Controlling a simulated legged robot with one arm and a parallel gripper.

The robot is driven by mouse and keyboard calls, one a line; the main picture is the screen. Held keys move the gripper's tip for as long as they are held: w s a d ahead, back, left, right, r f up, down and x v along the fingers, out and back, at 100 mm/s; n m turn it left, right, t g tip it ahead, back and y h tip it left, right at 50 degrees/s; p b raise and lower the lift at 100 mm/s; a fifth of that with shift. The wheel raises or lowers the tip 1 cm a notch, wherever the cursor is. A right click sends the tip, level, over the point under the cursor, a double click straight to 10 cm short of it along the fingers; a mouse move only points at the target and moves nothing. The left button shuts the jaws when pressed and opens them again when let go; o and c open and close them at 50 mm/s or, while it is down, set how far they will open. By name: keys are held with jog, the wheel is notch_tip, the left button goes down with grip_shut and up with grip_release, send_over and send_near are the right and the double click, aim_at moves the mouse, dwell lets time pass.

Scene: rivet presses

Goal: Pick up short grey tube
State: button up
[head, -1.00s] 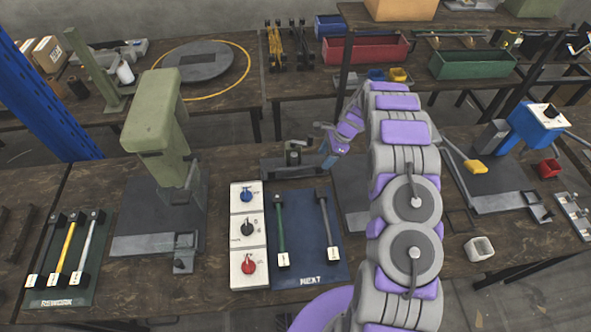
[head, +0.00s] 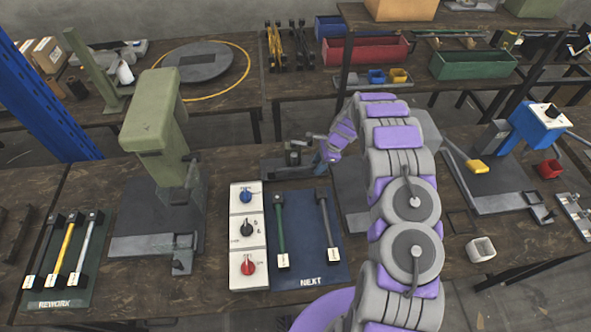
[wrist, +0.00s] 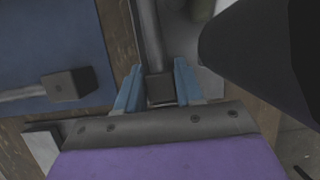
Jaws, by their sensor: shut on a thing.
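My gripper (wrist: 158,88) shows its two blue fingers in the wrist view, closed on a grey tube (wrist: 150,35) near the dark block at its end. The tube runs up and out of the picture. In the head view my gripper (head: 326,152) is small, beside the dark fixture (head: 293,158) behind the blue mat; a small grey end sticks out to its left. Whether the tube touches the fixture cannot be told. Another grey tube (head: 323,222) and a green tube (head: 280,230) lie on the blue NEXT mat (head: 302,250).
A green press (head: 152,130) stands at left, beside a panel of knobs (head: 248,233). The REWORK mat (head: 60,290) holds three tubes at far left. My arm hides part of the middle.

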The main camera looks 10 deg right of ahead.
grip_shut()
jog(key=shift+r, duration=0.1)
